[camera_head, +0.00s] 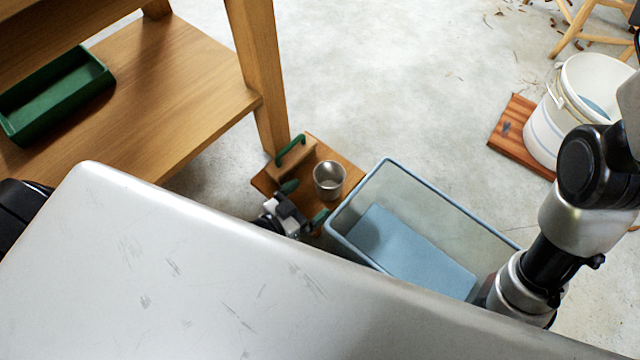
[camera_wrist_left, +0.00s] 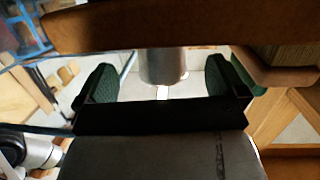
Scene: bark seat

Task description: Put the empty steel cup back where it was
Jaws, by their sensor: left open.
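The steel cup (camera_head: 329,180) stands upright on a small wooden board or stool top (camera_head: 350,172) in the middle of the head view. It looks empty. My left gripper (camera_head: 305,202) is open, with green finger pads on the near side of the cup. In the left wrist view the cup (camera_wrist_left: 162,66) shows between and beyond the two open fingers of the left gripper (camera_wrist_left: 159,84). I cannot tell whether either finger touches it. My right arm shows at the right of the head view, but its gripper is hidden.
A clear blue-rimmed bin (camera_head: 386,160) stands close on the right. A wooden bench (camera_head: 190,75) with a green tray (camera_head: 55,90) is at left. A white bucket (camera_head: 550,130) stands far right. Concrete floor beyond is mostly clear.

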